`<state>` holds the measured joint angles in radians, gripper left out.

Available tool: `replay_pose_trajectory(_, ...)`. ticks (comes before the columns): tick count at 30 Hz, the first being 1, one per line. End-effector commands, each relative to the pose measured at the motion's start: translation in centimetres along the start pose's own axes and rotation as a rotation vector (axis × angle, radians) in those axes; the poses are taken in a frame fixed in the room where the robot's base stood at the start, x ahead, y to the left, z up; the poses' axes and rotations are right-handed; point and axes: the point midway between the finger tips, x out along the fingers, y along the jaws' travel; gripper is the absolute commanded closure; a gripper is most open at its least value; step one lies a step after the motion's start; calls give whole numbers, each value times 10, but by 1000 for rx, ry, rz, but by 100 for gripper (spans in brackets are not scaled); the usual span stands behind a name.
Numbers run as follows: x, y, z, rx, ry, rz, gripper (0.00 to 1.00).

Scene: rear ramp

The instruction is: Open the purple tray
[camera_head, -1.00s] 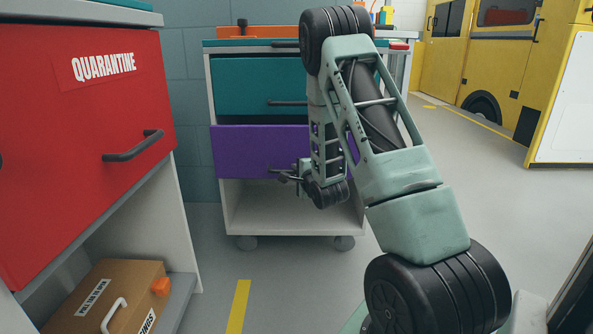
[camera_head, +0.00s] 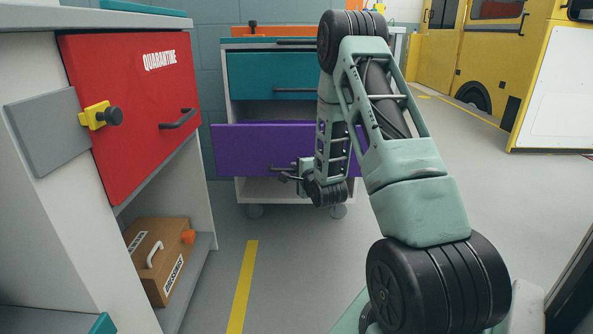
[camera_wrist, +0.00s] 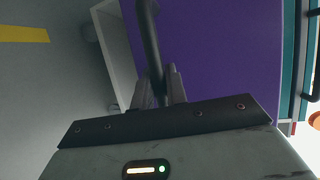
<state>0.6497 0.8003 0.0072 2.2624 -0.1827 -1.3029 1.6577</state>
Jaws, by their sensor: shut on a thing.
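The purple tray (camera_head: 243,152) is a wide drawer in the white cart, below a teal drawer. Its front stands out in front of the teal drawer's front, so it is partly pulled out. My gripper (camera_head: 291,173) is at the tray's dark bar handle. In the wrist view my gripper (camera_wrist: 160,85) has its two fingers closed around the handle bar (camera_wrist: 151,40), with the purple front (camera_wrist: 225,60) beside it. My arm hides the right part of the tray in the head view. The tray's inside cannot be seen.
The teal drawer (camera_head: 262,75) above is shut. A red quarantine drawer (camera_head: 125,110) in a grey-white cabinet stands close at left, with a brown case (camera_head: 160,255) on its lower shelf. Open floor (camera_head: 480,210) lies to the right, with a yellow vehicle (camera_head: 437,45) behind.

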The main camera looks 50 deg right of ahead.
Motion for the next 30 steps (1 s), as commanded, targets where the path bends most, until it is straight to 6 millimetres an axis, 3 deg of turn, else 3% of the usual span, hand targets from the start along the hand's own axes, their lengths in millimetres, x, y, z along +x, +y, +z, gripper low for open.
replay_pose_trajectory(8, 0, 0, 0, 0, -1, 0, 100)
replay_pose_trajectory(9, 0, 0, 0, 0, -1, 0, 77)
replay_pose_trajectory(20, -4, 0, 0, 0, 0, 1, 77)
replay_pose_trajectory(25, -27, -2, 0, 2, 2, 4, 77)
replay_pose_trajectory(30, -66, -2, 0, 3, 2, 6, 77)
